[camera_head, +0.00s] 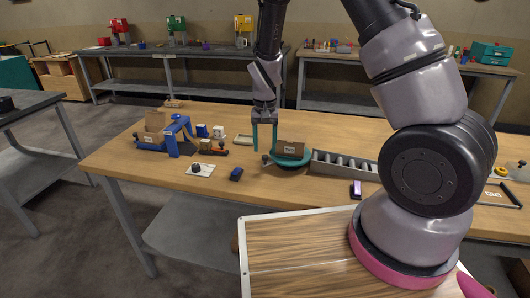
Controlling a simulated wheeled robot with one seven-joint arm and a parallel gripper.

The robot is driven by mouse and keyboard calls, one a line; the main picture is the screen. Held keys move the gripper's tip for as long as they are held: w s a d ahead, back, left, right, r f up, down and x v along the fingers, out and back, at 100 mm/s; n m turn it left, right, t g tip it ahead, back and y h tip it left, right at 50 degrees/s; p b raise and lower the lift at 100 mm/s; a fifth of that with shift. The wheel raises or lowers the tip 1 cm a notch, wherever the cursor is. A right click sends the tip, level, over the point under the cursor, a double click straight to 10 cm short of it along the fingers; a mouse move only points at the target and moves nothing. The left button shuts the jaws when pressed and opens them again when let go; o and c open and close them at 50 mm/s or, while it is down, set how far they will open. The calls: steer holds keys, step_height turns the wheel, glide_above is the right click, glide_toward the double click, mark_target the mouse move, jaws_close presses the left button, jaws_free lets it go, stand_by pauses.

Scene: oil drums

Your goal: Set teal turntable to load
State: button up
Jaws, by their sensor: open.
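The teal turntable (294,164) sits on the wooden workbench, near the middle of the picture. A brown box with a light label (290,149) stands on top of it. A small dark knob (265,159) shows at its left edge. My gripper (264,147) points down at the turntable's left side, with its two teal fingers apart and nothing seen between them. The fingertips are close to the knob and the left rim; I cannot tell whether they touch. Any marking for load is too small to read.
Left of the turntable are a blue frame (176,136) with a box, a white plate with a black knob (200,169) and a dark blue block (236,174). A grey slotted tray (343,167) stands close on the right. Bare wood (290,188) lies in front.

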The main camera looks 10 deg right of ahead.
steer(key=shift+f, duration=1.45)
jaws_close()
stand_by(0.4)
